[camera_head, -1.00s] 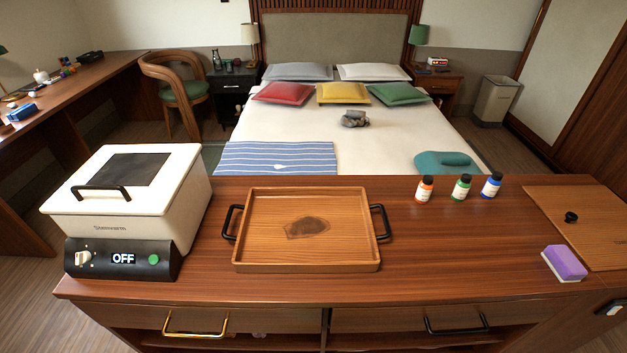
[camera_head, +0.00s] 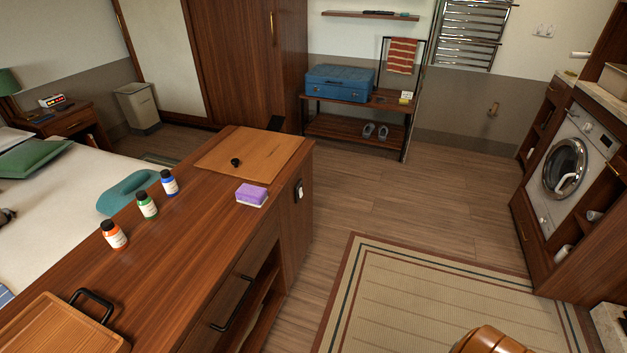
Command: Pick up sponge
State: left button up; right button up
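The sponge (camera_head: 251,194) is a small block, purple on top with a pale lower layer. It lies on the wooden counter (camera_head: 190,235) close to its front edge, just in front of a wooden board with a black knob. Nothing covers it. Neither of my grippers shows in the head view.
Three small bottles, orange (camera_head: 114,235), green (camera_head: 147,206) and blue (camera_head: 169,183), stand left of the sponge. A wooden tray (camera_head: 62,325) with black handles is at the lower left. The board (camera_head: 250,152) lies at the counter's far end. Open floor and a rug (camera_head: 430,305) lie to the right.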

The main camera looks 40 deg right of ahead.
aim_at(256, 196)
jog(key=z, duration=0.65)
jog(key=u, duration=1.35)
jog(key=z, duration=1.35)
jog(key=i+l, duration=0.85)
